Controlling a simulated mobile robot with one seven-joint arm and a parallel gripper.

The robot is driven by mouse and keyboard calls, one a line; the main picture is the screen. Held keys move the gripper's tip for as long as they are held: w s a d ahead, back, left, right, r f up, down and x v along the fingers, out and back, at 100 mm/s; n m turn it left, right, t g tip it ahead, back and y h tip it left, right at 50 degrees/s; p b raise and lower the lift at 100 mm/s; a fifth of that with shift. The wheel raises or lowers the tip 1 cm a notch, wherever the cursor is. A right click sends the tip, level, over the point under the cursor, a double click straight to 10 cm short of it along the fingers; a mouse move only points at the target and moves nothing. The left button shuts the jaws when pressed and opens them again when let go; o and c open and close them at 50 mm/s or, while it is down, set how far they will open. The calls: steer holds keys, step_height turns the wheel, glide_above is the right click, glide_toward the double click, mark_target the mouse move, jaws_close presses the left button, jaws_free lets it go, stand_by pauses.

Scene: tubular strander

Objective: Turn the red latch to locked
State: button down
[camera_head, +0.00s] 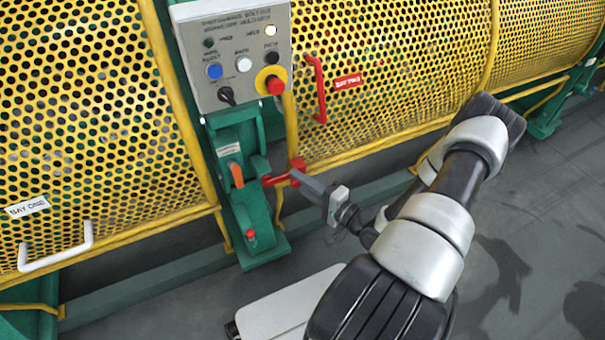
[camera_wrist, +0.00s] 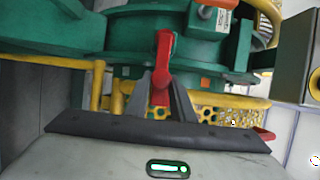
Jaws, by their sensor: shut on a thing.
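The red latch (camera_head: 278,179) is on the green stand below the control box, at the edge of the yellow mesh guard. Its arm reaches right from the stand towards my gripper (camera_head: 299,178). In the wrist view the red latch (camera_wrist: 163,62) runs down between the two grey fingers of my gripper (camera_wrist: 162,88). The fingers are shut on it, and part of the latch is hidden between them. I cannot tell from these views whether the latch is in its locked position.
An orange lever (camera_head: 236,174) is just left of the latch on the green stand (camera_head: 240,140). The control box (camera_head: 236,55) with a red stop button is above. A red handle (camera_head: 319,90) is on the right mesh guard (camera_head: 390,60). Open floor lies to the right.

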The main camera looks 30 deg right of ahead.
steer(key=shift+f, duration=0.1)
stand_by(0.5)
steer(key=c, duration=1.5)
jaws_free()
steer(key=p+v, duration=0.2)
steer(key=v, duration=1.5)
steer(key=shift+s, duration=0.2)
